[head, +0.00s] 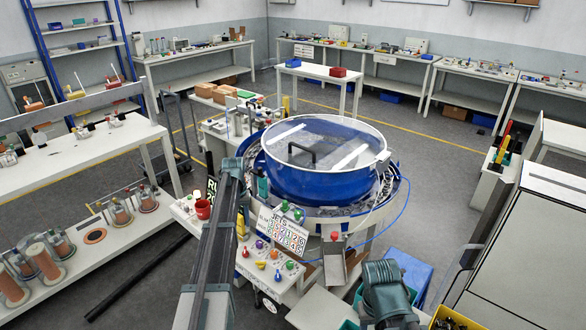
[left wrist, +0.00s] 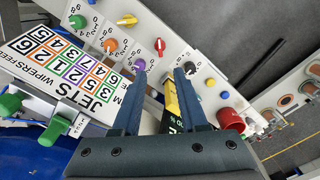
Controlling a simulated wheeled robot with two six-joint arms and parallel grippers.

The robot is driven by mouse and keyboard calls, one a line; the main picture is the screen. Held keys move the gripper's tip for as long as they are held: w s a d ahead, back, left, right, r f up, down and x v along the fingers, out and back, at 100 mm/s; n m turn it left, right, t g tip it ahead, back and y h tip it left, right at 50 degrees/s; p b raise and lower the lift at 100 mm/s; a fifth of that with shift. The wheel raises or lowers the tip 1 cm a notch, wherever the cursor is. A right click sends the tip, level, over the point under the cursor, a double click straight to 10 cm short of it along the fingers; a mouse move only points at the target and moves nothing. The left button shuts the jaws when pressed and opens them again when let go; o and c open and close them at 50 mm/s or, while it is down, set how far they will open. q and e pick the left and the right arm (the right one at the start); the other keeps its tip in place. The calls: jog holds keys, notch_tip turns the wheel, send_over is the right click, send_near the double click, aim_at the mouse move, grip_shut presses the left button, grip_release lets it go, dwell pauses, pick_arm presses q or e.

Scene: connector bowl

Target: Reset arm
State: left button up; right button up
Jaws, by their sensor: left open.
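My left arm reaches up from the bottom of the head view, and its gripper (head: 253,190) is beside the control panel (head: 270,262), in front of the blue bowl (head: 320,175). In the left wrist view the two dark blue fingers (left wrist: 158,80) stand apart with nothing held between them.
A JETS number sign (left wrist: 72,72) is close left of the fingers in the left wrist view. A red cup (head: 203,209) stands left of my arm. A metal chute (head: 334,262) stands right of the panel. Grey floor is open beyond the bowl.

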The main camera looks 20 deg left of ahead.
pick_arm(q)
jog(key=s+d+f+m+b, duration=0.1)
jog(key=s+d+m, duration=0.1)
jog(key=s+d, duration=0.7)
jog(key=s+d+f+m+b, duration=0.2)
jog(key=s+d, duration=0.7)
jog(key=d, duration=0.6)
jog(key=s+d+f+m+y+b, duration=0.1)
jog(key=s+d+m, duration=0.3)
jog(key=s+d, duration=0.6)
jog(key=shift+d+f+b, duration=0.55)
jog(key=shift+d+b, duration=0.1)
jog(key=shift+d, duration=0.6)
